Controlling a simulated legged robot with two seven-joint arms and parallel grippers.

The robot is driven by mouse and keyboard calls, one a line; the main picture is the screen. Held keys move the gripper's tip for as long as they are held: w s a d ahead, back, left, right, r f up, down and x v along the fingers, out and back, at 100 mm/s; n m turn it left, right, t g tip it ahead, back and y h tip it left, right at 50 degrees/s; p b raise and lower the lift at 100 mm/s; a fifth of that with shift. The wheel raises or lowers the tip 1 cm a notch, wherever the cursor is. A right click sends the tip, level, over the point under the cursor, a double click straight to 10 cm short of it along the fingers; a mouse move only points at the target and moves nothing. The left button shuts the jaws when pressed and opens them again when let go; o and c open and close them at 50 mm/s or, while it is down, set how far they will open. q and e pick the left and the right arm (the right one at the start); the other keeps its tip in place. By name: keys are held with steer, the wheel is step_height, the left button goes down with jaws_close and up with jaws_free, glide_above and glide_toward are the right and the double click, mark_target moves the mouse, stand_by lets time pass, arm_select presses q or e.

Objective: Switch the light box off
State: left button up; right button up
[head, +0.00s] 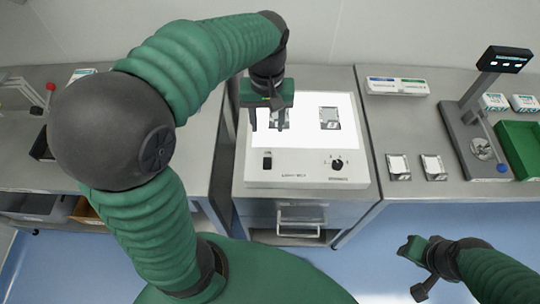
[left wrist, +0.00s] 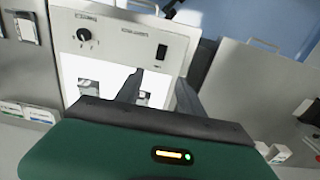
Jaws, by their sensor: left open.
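The light box (head: 305,180) stands on the middle cabinet, its top panel glowing white. Its front strip carries a black rocker switch (head: 267,162) at the left and a round black knob (head: 337,164) at the right. My left gripper (head: 267,127) is open and empty over the left part of the lit panel, behind the rocker switch. In the left wrist view the rocker switch (left wrist: 161,52) shows just beyond the open fingertips (left wrist: 158,80), apart from them. My right gripper (head: 418,266) hangs over the floor at the lower right, away from the box; its jaw state is unclear.
Two small packets lie on the lit panel, one (head: 329,118) at the right, one partly behind my left gripper. On the right counter are two more packets (head: 399,167), a stand with a display (head: 504,60) and a green tray (head: 522,148). The box's front strip is clear.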

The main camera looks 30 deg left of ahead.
mark_target(267, 160)
arm_select(q)
step_height(267, 160, down, 16)
steer(key=shift+a+f, duration=0.15)
steer(key=shift+w+f, duration=0.1)
steer(key=shift+f, duration=0.1)
steer(key=shift+c, duration=0.4)
jaws_close()
